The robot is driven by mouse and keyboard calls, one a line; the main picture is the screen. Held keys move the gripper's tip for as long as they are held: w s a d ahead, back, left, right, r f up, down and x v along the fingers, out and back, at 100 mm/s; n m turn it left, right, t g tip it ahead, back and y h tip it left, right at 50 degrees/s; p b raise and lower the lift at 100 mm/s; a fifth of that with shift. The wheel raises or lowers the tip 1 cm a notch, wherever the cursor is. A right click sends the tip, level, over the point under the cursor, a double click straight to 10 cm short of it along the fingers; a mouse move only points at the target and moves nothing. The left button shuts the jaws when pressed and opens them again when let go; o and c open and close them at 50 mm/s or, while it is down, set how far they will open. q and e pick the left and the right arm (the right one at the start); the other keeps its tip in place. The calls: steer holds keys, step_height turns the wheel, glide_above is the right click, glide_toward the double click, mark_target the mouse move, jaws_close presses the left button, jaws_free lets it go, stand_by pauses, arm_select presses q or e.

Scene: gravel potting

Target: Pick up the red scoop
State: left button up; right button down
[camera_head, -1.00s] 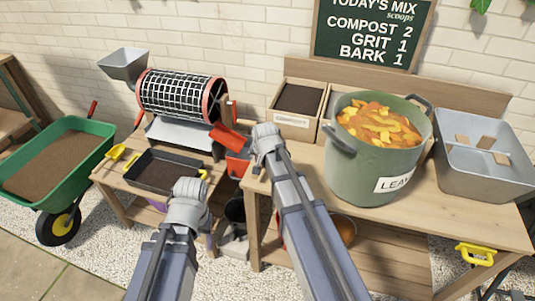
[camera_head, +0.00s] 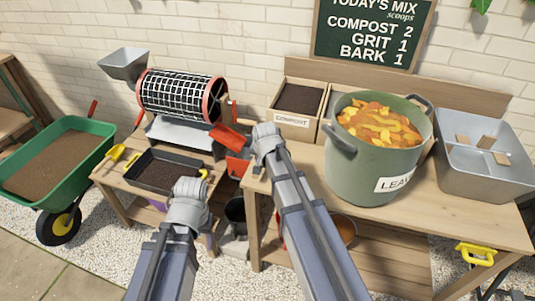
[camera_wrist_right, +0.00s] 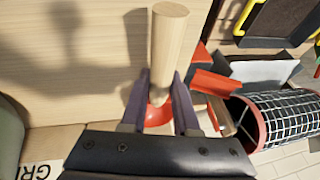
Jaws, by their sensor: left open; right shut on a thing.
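The red scoop (camera_wrist_right: 158,115) shows in the right wrist view as a red part at the lower end of a pale wooden handle (camera_wrist_right: 168,45). My right gripper (camera_wrist_right: 162,82) is shut on this handle, with one dark finger on each side of it. In the head view the scoop cannot be made out, as my right wrist (camera_head: 266,140) covers that spot. My left wrist (camera_head: 188,195) is in front of the low bench with the black tray; its fingers are mostly hidden in the head view, and the left gripper is open.
A green pot of leaves (camera_head: 372,165) and a grey metal tub (camera_head: 470,185) stand on the right bench. A compost bin (camera_head: 292,122) stands at its back. A mesh drum (camera_head: 180,95) with a red chute (camera_head: 230,137) and a black soil tray (camera_head: 150,180) are at left.

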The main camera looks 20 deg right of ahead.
steer(key=shift+r, duration=0.15)
step_height(320, 180, up, 10)
steer(key=p, duration=1)
stand_by(0.6)
